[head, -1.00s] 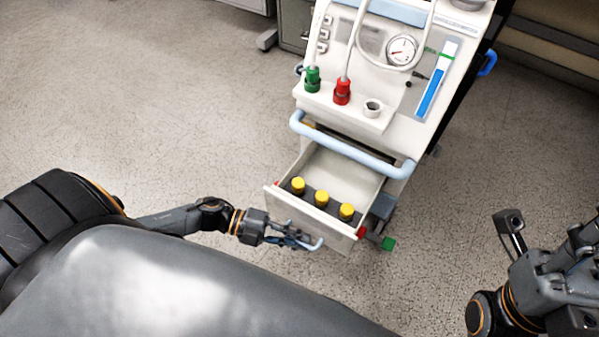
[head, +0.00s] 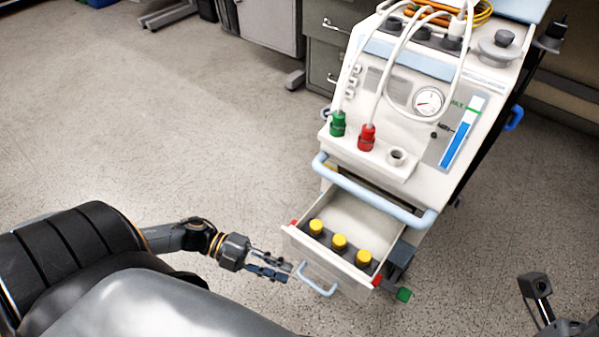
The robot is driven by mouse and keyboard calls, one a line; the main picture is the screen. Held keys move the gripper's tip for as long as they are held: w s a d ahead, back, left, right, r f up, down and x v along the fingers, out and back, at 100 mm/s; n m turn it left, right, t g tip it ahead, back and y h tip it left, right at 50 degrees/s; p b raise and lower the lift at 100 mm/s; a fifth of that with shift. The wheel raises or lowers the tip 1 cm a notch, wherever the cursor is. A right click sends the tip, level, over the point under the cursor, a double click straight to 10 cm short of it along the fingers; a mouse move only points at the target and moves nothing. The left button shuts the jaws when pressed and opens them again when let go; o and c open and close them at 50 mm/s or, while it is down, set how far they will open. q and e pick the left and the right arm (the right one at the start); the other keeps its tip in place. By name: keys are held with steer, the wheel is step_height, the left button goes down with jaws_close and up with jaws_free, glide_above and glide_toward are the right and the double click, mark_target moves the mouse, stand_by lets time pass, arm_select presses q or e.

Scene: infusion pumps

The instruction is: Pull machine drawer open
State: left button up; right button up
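The machine (head: 395,118) is a white medical cart. Its drawer (head: 350,220) is pulled out, showing a row of yellow-capped bottles (head: 340,241) inside. A light blue handle (head: 317,281) is on the drawer front.
A light blue bar (head: 375,190) crosses the cart above the drawer. A green pedal-like part (head: 404,294) sticks out low at the right. Grey cabinets (head: 335,40) stand behind. The speckled floor (head: 150,120) to the left is clear.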

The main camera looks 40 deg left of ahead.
arm_select(q)
steer(key=v, duration=0.3)
steer(key=shift+s+a+r, duration=0.1)
steer(key=shift+a, duration=0.25)
